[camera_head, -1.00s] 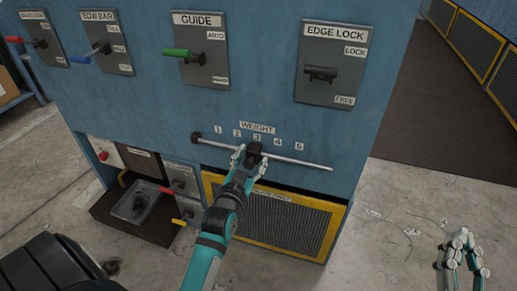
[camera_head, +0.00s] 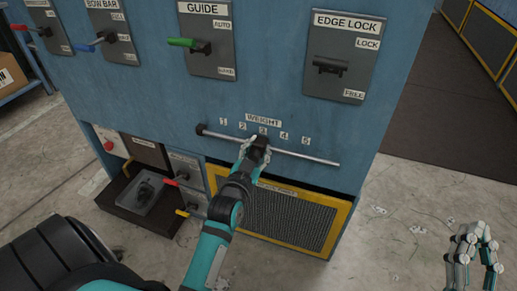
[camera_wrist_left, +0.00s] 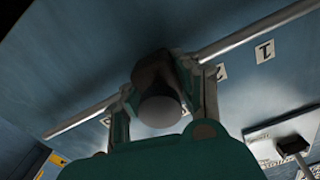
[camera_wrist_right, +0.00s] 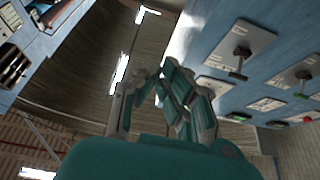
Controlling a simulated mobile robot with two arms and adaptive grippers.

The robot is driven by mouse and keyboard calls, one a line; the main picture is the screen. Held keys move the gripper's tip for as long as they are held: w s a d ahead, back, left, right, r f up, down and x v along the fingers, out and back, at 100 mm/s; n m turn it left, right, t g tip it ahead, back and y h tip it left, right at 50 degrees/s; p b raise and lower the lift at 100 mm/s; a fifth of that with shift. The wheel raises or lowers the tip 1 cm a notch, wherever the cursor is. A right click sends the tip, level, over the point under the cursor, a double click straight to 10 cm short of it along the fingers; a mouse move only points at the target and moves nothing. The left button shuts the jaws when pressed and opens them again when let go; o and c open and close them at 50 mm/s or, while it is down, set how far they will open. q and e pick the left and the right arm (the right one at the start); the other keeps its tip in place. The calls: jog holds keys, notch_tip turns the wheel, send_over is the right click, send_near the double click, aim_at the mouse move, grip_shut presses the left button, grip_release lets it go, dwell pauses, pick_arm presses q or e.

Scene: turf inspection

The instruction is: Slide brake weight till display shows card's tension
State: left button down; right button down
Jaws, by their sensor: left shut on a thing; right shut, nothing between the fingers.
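The brake weight (camera_head: 259,150) is a dark block on a metal rod (camera_head: 305,156) under the WEIGHT label on the blue machine front. It sits just below the number 3 of the scale. My left gripper (camera_head: 252,156) is shut on the weight. My right gripper (camera_head: 474,245) is shut and empty, low at the right over the floor. It also shows in the right wrist view (camera_wrist_right: 160,90). No tension display or card is readable in these views.
Above the rod are the GUIDE lever (camera_head: 190,43), the EDGE LOCK lever (camera_head: 330,66) and other levers. Below it is a yellow-framed mesh panel (camera_head: 296,247). A grey tray (camera_head: 141,197) and small levers lie at lower left. The floor at right is clear.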

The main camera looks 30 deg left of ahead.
aim_at(244, 137)
pick_arm(q)
jog(key=shift+a, duration=0.1)
